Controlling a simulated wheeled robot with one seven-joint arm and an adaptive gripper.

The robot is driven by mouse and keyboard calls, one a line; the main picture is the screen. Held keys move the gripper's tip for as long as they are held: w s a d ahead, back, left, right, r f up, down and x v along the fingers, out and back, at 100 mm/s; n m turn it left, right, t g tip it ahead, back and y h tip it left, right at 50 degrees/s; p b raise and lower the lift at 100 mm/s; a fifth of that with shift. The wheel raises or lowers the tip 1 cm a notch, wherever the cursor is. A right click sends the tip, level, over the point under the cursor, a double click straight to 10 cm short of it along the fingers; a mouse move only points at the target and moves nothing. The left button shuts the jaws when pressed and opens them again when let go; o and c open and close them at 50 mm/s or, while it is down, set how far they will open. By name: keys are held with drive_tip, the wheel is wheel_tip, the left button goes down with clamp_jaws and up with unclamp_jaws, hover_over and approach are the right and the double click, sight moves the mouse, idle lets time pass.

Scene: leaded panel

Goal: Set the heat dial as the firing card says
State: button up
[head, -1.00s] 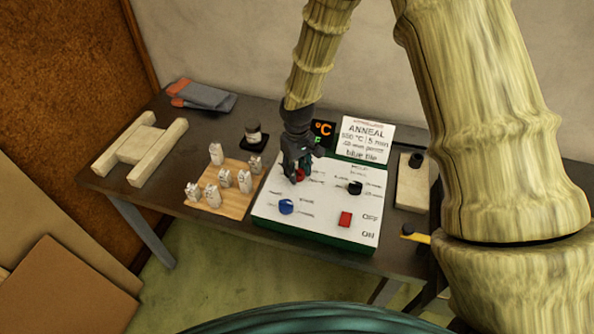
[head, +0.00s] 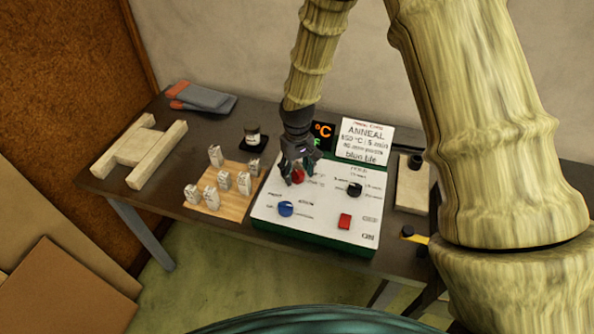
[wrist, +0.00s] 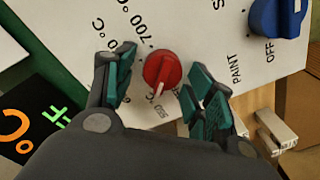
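The red heat dial (wrist: 162,70) sits on the white panel face. Its white pointer mark points to a label that seems to read 550, with a 700 °C label on another side. My gripper (wrist: 163,62) is open, with one finger on each side of the dial and gaps between. In the head view my gripper (head: 292,178) is over the red dial (head: 298,176), which it partly hides. The firing card (head: 365,142) stands behind the panel and reads ANNEAL, apparently 550 °C, 5 min, blue tile.
The panel (head: 320,205) also carries a blue knob (head: 285,208), a black knob (head: 354,189) and a red switch (head: 344,221). A dark display (head: 322,132) stands behind. Small pale pieces stand on a wooden board (head: 235,205) to the left.

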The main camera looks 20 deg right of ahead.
sight(297, 171)
idle(0.3)
wheel_tip(297, 171, up, 12)
idle(0.7)
drive_tip(key=shift+s+f, duration=0.1)
